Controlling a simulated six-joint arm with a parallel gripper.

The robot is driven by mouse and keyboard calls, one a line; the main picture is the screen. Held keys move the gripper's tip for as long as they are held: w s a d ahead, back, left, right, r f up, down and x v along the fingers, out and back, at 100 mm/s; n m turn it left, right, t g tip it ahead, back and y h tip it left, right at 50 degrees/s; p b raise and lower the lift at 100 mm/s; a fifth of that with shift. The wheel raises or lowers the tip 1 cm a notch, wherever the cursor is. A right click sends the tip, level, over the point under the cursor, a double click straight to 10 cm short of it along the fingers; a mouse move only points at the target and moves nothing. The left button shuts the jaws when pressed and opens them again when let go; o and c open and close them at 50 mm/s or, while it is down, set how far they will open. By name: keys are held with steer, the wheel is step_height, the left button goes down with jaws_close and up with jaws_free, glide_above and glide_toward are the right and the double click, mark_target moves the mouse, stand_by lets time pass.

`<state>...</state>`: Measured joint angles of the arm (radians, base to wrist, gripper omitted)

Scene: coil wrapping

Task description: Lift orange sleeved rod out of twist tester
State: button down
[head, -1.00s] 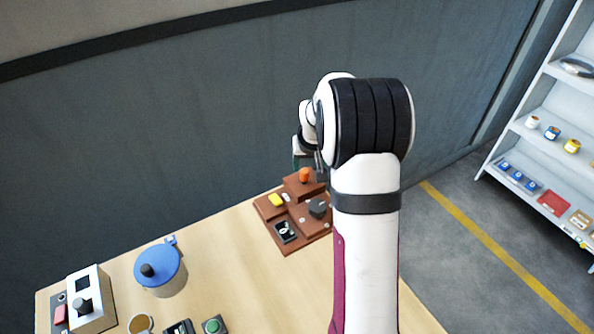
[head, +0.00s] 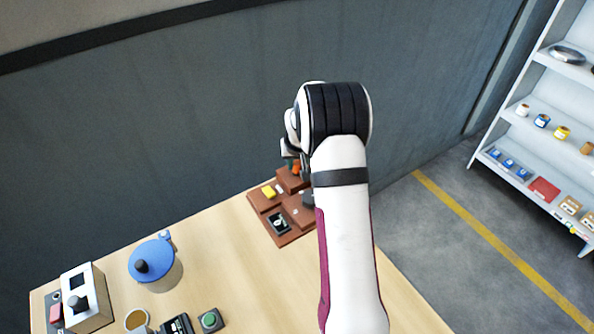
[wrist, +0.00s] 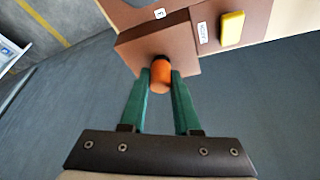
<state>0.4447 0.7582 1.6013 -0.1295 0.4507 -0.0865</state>
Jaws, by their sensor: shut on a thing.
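The orange sleeved rod (wrist: 161,76) stands at the brown block of the twist tester (wrist: 150,36). A dark ring shows at its far end, against the block. My gripper (wrist: 161,82) has its two green fingers on either side of the rod and is shut on it. In the head view the rod (head: 296,168) shows as a small orange spot beside my gripper, at the back of the brown tester (head: 264,206). My arm covers the tester's right part. I cannot tell whether the rod's lower end is still seated in the block.
A yellow block (head: 268,191) and a dark dial panel (head: 279,223) sit on the tester. The wall (head: 130,130) is close behind. The table between pot and tester is clear.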

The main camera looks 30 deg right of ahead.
stand_by(0.3)
step_height(320, 180, up, 10)
steer(key=shift+r, duration=0.1)
stand_by(0.5)
